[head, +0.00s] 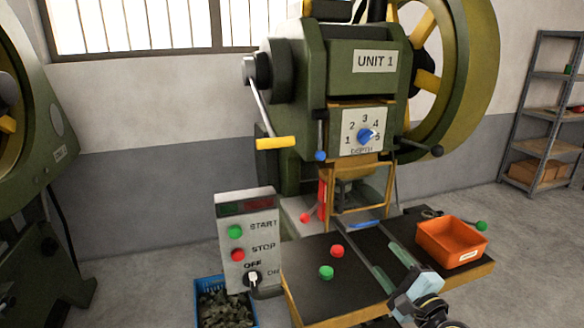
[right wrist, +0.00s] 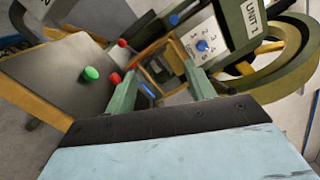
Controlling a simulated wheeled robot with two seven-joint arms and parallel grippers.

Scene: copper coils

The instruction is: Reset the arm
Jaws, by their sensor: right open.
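My right gripper (head: 387,260) is in the lower right of the head view, over the dark table of the press. Its two green fingers stand apart with nothing between them. In the right wrist view the open fingers (right wrist: 160,72) point toward the press, with its yellow guard frame beyond them. My right arm comes in from the bottom edge, and most of it is out of frame. My left gripper and left arm are not in view.
The green press (head: 350,85) has a yellow-handled lever (head: 276,143) and blue depth knob (head: 365,136). The control box (head: 248,245) stands left of the table (head: 325,300). An orange bin (head: 450,243) sits close right of my gripper. A blue crate (head: 207,288) stands lower left.

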